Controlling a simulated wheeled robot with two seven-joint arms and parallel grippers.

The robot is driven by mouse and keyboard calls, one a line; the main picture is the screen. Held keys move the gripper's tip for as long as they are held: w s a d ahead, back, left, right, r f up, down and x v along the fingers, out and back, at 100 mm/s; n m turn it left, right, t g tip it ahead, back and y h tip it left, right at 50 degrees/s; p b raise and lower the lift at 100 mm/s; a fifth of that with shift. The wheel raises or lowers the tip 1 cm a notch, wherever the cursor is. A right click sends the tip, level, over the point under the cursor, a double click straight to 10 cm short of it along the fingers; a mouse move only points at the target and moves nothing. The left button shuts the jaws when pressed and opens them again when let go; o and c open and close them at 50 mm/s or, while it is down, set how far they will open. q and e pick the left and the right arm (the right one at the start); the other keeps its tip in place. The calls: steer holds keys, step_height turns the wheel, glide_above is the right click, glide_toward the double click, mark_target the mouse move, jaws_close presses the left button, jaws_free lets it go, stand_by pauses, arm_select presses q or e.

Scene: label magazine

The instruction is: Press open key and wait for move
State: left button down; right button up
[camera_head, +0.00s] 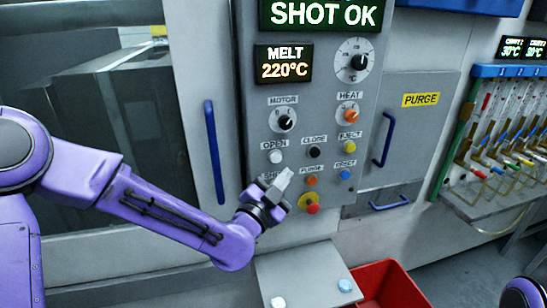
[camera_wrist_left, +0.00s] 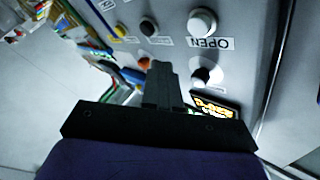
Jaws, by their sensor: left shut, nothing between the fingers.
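The open key is a white round button (camera_head: 276,156) under the OPEN label on the grey control panel (camera_head: 330,120). In the left wrist view the white key (camera_wrist_left: 202,22) sits beside its OPEN label, above and right of the fingers. My left gripper (camera_head: 284,176) is shut and empty, in front of the panel just below the open key in the head view. Its closed fingers also show in the left wrist view (camera_wrist_left: 160,75). Contact with the panel cannot be told. The gripper partly hides the SHOT label. My right gripper is not in view.
The black CLOSE key (camera_head: 314,152) is right of OPEN. An orange PURGE key (camera_head: 311,181) and a red-yellow stop button (camera_head: 309,203) lie close to the gripper. A display (camera_head: 322,14) reads SHOT OK. A blue door handle (camera_head: 213,150) stands left; a red bin (camera_head: 390,285) lies below.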

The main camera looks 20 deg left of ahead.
mark_target(276, 158)
arm_select(q)
steer(key=w, duration=0.1)
steer(key=w+a, duration=0.2)
steer(key=shift+w+a, duration=0.25)
steer(key=shift+w, duration=0.1)
steer(key=shift+w, duration=0.1)
stand_by(1.8)
steer(key=shift+w+a, duration=0.2)
steer(key=shift+w, duration=0.1)
